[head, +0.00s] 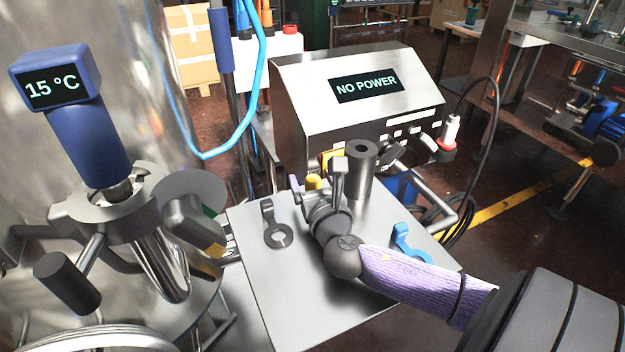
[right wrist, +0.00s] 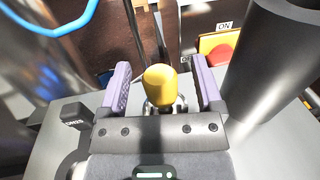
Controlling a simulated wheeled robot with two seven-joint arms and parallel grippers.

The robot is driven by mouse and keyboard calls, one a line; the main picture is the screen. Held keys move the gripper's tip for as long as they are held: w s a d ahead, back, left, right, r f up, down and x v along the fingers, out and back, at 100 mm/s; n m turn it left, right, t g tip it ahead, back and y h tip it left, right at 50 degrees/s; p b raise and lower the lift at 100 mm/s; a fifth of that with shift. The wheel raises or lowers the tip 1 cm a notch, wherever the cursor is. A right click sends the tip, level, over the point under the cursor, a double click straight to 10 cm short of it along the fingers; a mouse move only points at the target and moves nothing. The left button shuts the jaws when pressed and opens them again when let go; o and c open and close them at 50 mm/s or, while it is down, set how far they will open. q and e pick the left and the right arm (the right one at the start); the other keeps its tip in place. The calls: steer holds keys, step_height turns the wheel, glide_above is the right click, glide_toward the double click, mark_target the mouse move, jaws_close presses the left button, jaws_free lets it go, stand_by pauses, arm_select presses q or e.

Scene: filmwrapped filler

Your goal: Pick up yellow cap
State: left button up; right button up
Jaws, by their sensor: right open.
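The yellow cap (right wrist: 160,86) stands upright between the two purple fingers of my right gripper (right wrist: 161,77) in the right wrist view. The fingers are open, with a visible gap on each side of the cap. In the head view the cap (head: 313,182) is a small yellow shape at the back of the steel table (head: 290,300), partly hidden by my right gripper (head: 311,187). My purple-sleeved right arm reaches in from the lower right. My left gripper does not show.
A grey cylinder (head: 361,170) stands close right of my right gripper. A grey ring-ended part (head: 274,225) and a blue part (head: 405,242) lie on the table. Behind is a steel box with a "NO POWER" display (head: 366,85). A red button (right wrist: 221,56) shows in the wrist view.

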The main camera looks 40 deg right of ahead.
jaws_close()
stand_by(0.3)
